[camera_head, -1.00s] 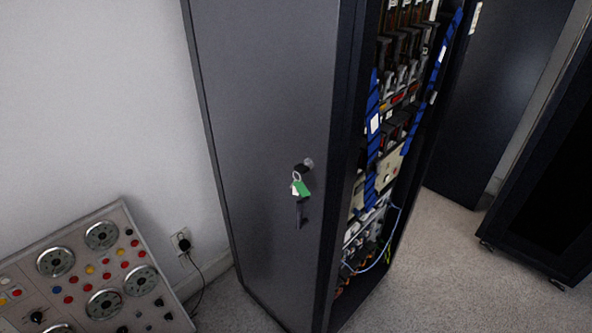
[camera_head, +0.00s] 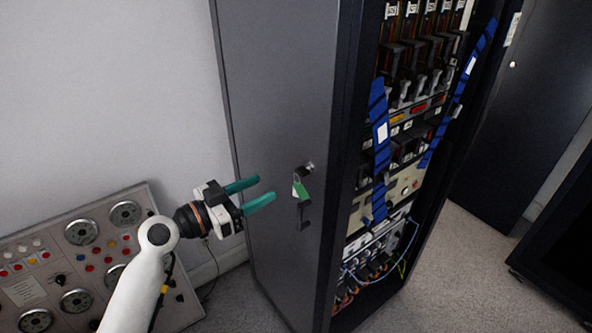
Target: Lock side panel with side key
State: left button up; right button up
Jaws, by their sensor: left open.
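The grey side panel (camera_head: 275,95) of a tall cabinet stands in the middle of the head view. The side key (camera_head: 301,174) sits in the lock on the panel, near its right edge, with a green tag (camera_head: 301,190) hanging from it. A dark handle (camera_head: 304,217) is just below the tag. My left gripper (camera_head: 259,192) has two teal fingers spread apart and empty. It points right, toward the key, and appears a short way left of it, not touching it. My right gripper is not in view.
The open cabinet side shows racks, blue strips (camera_head: 380,135) and loose cables (camera_head: 385,265) right of the panel. A control board with dials (camera_head: 30,290) leans by the wall at lower left. Another dark cabinet (camera_head: 560,245) stands at right. Carpet between the cabinets is clear.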

aim_at(297, 172)
pick_arm(q)
jog(key=p+x, duration=0.3)
jog(key=x, duration=0.6)
jog(key=shift+d+r, duration=0.1)
jog(key=shift+d, duration=0.1)
jog(key=shift+w+d, duration=0.35)
jog(key=c, duration=1)
